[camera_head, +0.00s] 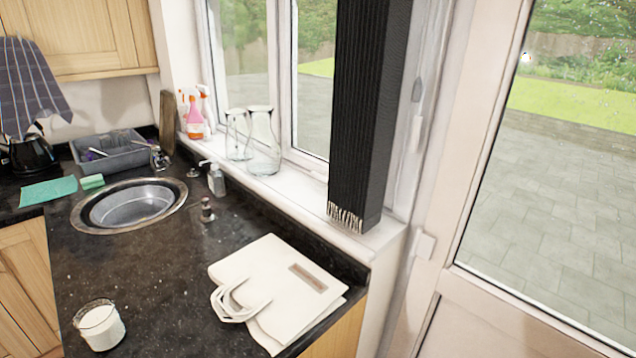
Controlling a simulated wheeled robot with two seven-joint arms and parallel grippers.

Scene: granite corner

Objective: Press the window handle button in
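The window (283,75) stands behind the white sill, with white frames around its panes. I cannot make out a handle with a button on the part of the window that shows. A tall black ribbed panel (368,110) hides the window's right part. A white handle-like piece (415,133) sits on the frame between this panel and the glazed door (478,150). I cannot tell whether it is the window handle, and no button can be made out on it. Neither of my grippers is in view.
A black worktop (160,260) holds a round sink (133,206), a glass of white stuff (100,325) and a cream bag (275,285). Glass jugs (262,150) and spray bottles (195,118) stand on the sill (290,190). The worktop's middle is clear.

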